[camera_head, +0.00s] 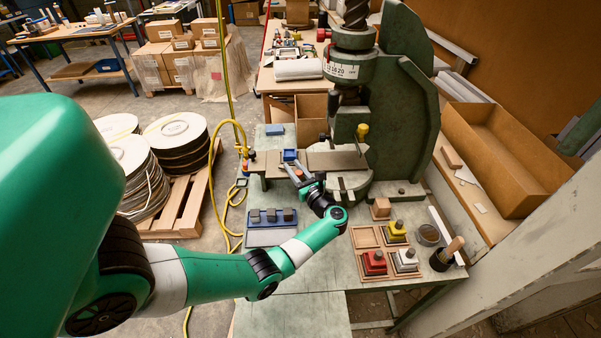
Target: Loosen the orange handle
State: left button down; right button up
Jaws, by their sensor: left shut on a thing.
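My left arm comes in from the left, and my left gripper (293,163) is at the front left of the green fly press (405,110). Its fingers are shut at a small blue part (290,155) beside the press's metal plate (335,160). The fingers hide much of what they hold. I cannot make out a clear orange handle; a small orange-red piece (245,167) shows at the bench's left edge, apart from the gripper. A yellow knob (362,131) is on the press. My right gripper is not in view.
A blue tray with grey blocks (271,236) lies left of my forearm. Red (374,262), white (406,259) and yellow (397,230) topped pieces sit in wooden trays at right, near a dark cup (441,261). A yellow hose (213,190) runs along the left side.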

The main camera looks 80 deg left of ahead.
pick_arm(q)
jog(key=c, duration=0.6)
grip_release()
jog(key=shift+a, duration=0.1)
jog(key=v, duration=1.1)
jog(key=shift+d, duration=0.35)
jog(key=shift+w, duration=0.1)
